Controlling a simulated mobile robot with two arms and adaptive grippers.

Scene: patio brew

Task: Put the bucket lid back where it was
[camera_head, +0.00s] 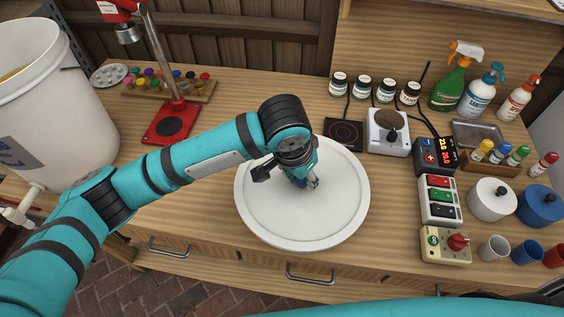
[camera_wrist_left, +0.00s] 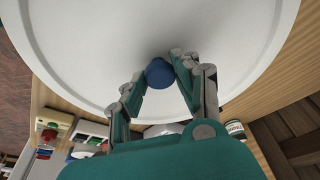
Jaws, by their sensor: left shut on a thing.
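The bucket lid (camera_head: 262,218) is a large round white disc with a raised rim, at the middle front of the wooden bench. My left gripper (camera_head: 308,184) is over its centre, pointing down. In the left wrist view the lid (camera_wrist_left: 90,60) fills the upper part, and my left gripper (camera_wrist_left: 150,85) is shut on its blue knob (camera_wrist_left: 159,73). I cannot tell whether the lid rests on the bench or is just above it. The white bucket (camera_head: 60,115) stands at the left, its top open, with something yellow inside. My right gripper is not in view.
A red stand (camera_head: 170,122) is between the bucket and the lid. A black hot plate (camera_head: 343,134), a white scale (camera_head: 388,132) and a switch box (camera_head: 440,200) lie behind and right of the lid. Pots, cups, jars and spray bottles crowd the right side.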

